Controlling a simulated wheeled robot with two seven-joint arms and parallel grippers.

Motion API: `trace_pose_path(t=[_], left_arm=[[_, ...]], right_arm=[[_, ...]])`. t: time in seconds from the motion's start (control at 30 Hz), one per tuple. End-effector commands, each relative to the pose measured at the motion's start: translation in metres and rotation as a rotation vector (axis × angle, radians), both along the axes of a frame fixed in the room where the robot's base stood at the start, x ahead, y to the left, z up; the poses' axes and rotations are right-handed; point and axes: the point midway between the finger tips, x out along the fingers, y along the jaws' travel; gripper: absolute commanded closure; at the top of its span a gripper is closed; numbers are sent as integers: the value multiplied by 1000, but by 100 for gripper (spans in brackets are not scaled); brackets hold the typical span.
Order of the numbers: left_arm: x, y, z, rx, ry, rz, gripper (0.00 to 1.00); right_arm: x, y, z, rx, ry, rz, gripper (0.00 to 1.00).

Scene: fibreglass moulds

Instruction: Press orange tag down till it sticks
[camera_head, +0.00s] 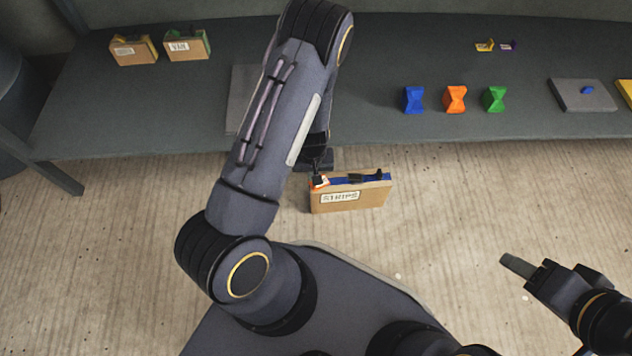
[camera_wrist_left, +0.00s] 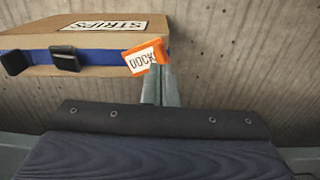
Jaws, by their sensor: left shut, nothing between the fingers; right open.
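The orange tag (camera_head: 319,182), marked DOCK in the left wrist view (camera_wrist_left: 146,57), sits tilted at one end of a cardboard box (camera_head: 349,200) labelled STRIPS. The box also shows in the left wrist view (camera_wrist_left: 40,42). A blue strap (camera_wrist_left: 105,57) with dark clips runs along its narrow side. My left gripper (camera_wrist_left: 158,80) is shut and empty, its fingertips at the tag's lower right edge; I cannot tell whether they touch it. The head view mostly hides that gripper behind the arm. My right gripper (camera_head: 530,268) is open and empty, at the lower right, away from the box.
A long dark bench (camera_head: 380,135) spans the back. It holds two labelled boxes (camera_head: 133,50) at left, blue (camera_head: 413,100), orange (camera_head: 455,99) and green (camera_head: 494,99) blocks, and a grey slab (camera_head: 583,95). Pale floor between box and right gripper is clear.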

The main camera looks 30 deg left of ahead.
Motion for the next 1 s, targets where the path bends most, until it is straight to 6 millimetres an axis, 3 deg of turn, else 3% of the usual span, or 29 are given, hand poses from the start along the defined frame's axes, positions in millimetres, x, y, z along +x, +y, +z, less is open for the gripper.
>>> trace_pose_path(t=[1.0], left_arm=[[0, 0, -10, 0, 0, 0, 100]], right_arm=[[0, 0, -8, 0, 0, 0, 50]])
